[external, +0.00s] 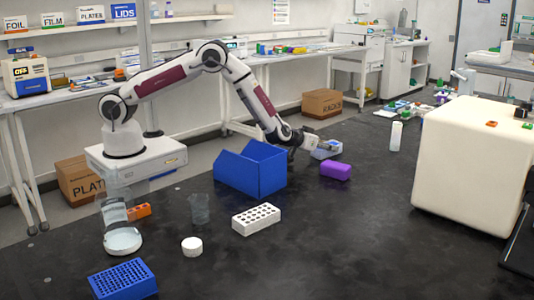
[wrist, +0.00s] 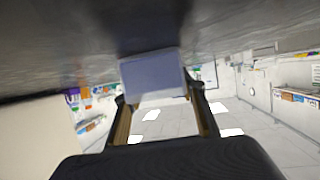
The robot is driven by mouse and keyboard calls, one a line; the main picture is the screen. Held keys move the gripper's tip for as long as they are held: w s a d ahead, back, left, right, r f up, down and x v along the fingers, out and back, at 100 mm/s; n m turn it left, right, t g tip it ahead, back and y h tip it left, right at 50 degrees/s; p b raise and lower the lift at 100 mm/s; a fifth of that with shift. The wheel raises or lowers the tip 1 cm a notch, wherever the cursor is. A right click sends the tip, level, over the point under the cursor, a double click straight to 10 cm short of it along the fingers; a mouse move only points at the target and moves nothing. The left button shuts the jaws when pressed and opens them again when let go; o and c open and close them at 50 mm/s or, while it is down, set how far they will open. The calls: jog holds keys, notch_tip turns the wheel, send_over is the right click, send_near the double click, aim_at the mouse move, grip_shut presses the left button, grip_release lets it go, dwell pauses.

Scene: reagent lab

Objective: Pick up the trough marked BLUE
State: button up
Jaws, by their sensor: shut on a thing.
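The trough (external: 327,150) is a small pale, open-topped box with blue showing inside; no marking on it is readable. It is at the far side of the dark bench, right of the blue bin. My gripper (external: 314,144) reaches it from the left, low over the bench. In the wrist view the trough (wrist: 152,76) appears as a blue-grey block at the ends of my gripper's two fingers (wrist: 158,97), which are shut on it. It is at or close to the bench surface; I cannot tell whether it touches.
A blue open bin (external: 252,174) stands beside my forearm. A purple block (external: 335,171) lies just in front of the trough. A white rack (external: 256,219) and a clear beaker (external: 200,209) stand nearer. A large white box (external: 470,165) stands right.

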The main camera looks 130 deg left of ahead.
jog(key=shift+r, duration=0.15)
notch_tip(320, 180, up, 10)
dwell(0.6)
